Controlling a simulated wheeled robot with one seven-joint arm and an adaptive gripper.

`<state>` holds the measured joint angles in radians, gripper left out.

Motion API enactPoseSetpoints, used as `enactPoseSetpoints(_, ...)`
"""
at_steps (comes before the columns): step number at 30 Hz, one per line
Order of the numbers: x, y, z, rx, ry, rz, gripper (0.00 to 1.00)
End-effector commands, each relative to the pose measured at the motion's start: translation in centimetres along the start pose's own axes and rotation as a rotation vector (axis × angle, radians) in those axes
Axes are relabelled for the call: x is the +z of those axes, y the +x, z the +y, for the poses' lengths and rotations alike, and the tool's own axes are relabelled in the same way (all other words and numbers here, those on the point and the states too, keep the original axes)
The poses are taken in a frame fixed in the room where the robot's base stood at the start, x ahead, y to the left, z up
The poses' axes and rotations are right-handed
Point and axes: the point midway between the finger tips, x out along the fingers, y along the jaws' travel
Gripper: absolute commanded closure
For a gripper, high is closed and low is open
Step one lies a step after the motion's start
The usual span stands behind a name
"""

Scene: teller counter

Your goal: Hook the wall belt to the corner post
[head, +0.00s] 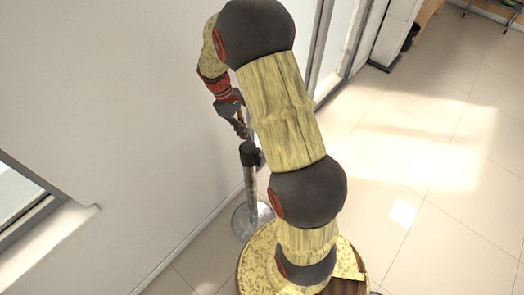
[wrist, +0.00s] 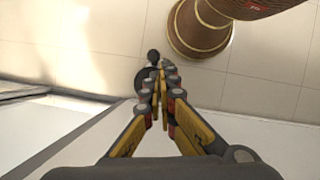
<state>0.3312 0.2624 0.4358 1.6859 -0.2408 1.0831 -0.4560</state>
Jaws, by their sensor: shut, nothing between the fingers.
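The corner post (head: 250,182) is a grey metal pole with a black head and a round base, standing upright on the floor close to the white wall. My gripper (head: 242,133) is just above the post's black head in the head view; I cannot tell whether they touch. In the wrist view my gripper (wrist: 160,92) has its fingertips close together with nothing seen between them. The post's dark head (wrist: 146,80) shows beside and partly behind the fingertips. I cannot make out the wall belt or its hook in either view.
The white wall (head: 120,110) runs along the left, with a window ledge (head: 45,235) at lower left. A glazed door frame (head: 335,45) stands behind my arm. The tiled floor (head: 430,150) on the right is clear. A dark bin (head: 410,37) stands far back.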

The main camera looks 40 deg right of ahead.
Motion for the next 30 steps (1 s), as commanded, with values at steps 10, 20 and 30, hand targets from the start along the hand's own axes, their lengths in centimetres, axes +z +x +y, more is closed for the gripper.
enactPoseSetpoints(10, 0.0, 4.6, 0.1, -0.005, -0.003, -0.009, 1.00)
enactPoseSetpoints(20, 0.5, 11.2, -0.2, -0.011, -0.003, -0.013, 1.00)
enactPoseSetpoints(30, 3.6, 11.7, 0.1, -0.003, -0.002, -0.005, 1.00)
